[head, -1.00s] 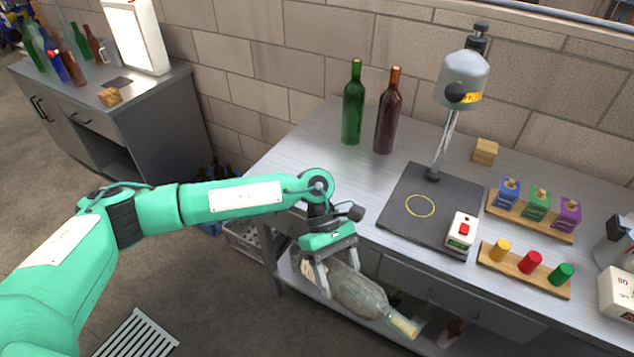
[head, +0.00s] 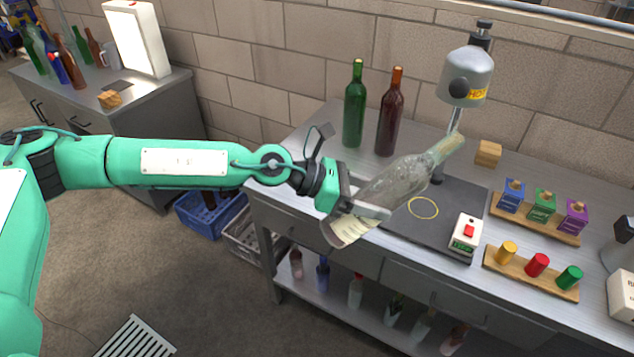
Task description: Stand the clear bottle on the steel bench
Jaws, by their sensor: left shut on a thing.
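The clear bottle (head: 398,184) is tilted, its neck pointing up and to the right and its labelled base low and to the left. My left gripper (head: 362,205) is shut on the clear bottle near its lower body. It holds the bottle over the front edge of the steel bench (head: 300,150), in front of the dark mat. The bottle's neck overlaps the lamp's post in the picture. Whether the bottle touches anything is hard to tell. My right gripper is not in view.
A green bottle (head: 354,108) and a brown bottle (head: 389,115) stand at the back of the bench. A switch box (head: 466,235) and coloured blocks (head: 537,265) are at right. The bench's left end is clear.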

